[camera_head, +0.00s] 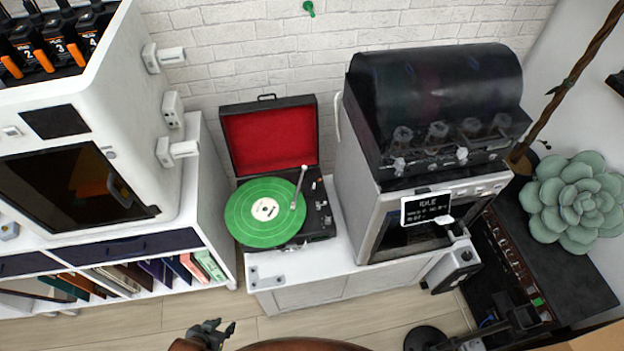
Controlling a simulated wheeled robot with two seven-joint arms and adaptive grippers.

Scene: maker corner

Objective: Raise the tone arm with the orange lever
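The record player (275,246) stands open on a white cabinet, its red-lined lid (270,140) raised at the back. A green record (250,222) lies on its platter. The pale tone arm (299,188) lies at the record's right side, with its head end over the record. I cannot tell whether its tip touches the record. My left gripper (221,327) is low in the view, in front of and below the cabinet. It looks open and empty, apart from the player. My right gripper cannot be made out.
A machine with a dark hood (435,90) and an IDLE screen (427,208) stands close right of the player. A white enclosure (130,110) and bookshelf (110,247) stand left. A strip of cabinet top (330,262) in front of the player is mostly clear.

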